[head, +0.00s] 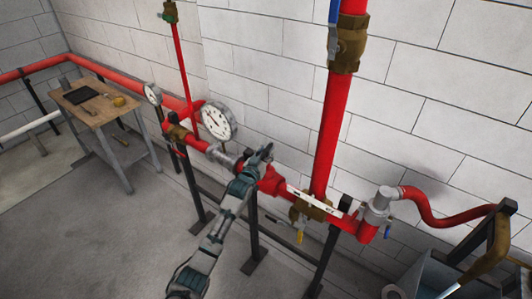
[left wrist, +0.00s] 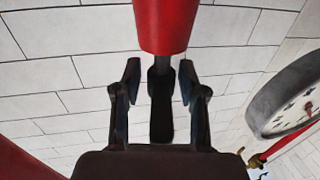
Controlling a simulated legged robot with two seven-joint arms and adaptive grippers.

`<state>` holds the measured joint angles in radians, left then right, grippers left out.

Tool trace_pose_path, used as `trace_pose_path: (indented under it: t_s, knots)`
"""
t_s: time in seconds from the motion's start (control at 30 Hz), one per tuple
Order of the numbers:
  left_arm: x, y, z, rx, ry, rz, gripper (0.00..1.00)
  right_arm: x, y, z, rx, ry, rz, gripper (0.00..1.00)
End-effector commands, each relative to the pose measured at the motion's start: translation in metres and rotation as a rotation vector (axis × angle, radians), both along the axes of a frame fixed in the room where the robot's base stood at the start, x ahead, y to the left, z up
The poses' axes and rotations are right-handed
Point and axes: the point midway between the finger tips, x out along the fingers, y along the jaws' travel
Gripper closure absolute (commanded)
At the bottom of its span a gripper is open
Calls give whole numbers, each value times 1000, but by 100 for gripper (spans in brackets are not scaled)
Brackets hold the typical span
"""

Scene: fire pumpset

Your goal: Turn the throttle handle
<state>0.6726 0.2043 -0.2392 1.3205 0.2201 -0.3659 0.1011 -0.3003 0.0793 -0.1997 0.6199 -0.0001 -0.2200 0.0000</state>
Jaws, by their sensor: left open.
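In the left wrist view, a dark handle (left wrist: 161,105) on a short stem sticks out from the end of a red pipe part (left wrist: 166,25). My left gripper (left wrist: 160,82) is open, with one finger on each side of the handle. Gaps show between the handle and both fingers, so they look apart. In the head view my left gripper (head: 262,155) is at the red pipe, just right of the large gauge (head: 217,121). It mostly covers the handle there, and I cannot make the handle out clearly. My right gripper is in neither view.
A red pipeline runs along the block wall on dark posts. A vertical red pipe (head: 332,125) with a brass valve (head: 347,45) rises right of my gripper. A wooden table (head: 108,112) with small items stands at left. Grey floor (head: 95,225) is clear at lower left.

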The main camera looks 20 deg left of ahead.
Motion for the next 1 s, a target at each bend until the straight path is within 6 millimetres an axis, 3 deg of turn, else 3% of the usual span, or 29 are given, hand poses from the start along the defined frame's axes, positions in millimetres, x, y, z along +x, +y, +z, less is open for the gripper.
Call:
trace_pose_path:
  t_s: [0.07,0.2,0.23,0.87,0.9,1.0]
  knots:
    - [0,0,0,0,0,0,63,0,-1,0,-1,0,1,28]
    - [0,0,0,0,1,0,98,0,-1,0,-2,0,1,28]
    - [0,0,0,0,1,0,100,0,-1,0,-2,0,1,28]
    - [0,1,0,0,0,-59,100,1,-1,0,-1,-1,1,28]
    - [0,1,0,0,0,-59,81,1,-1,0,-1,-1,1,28]
    - [0,1,0,0,0,-59,58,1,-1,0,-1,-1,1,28]
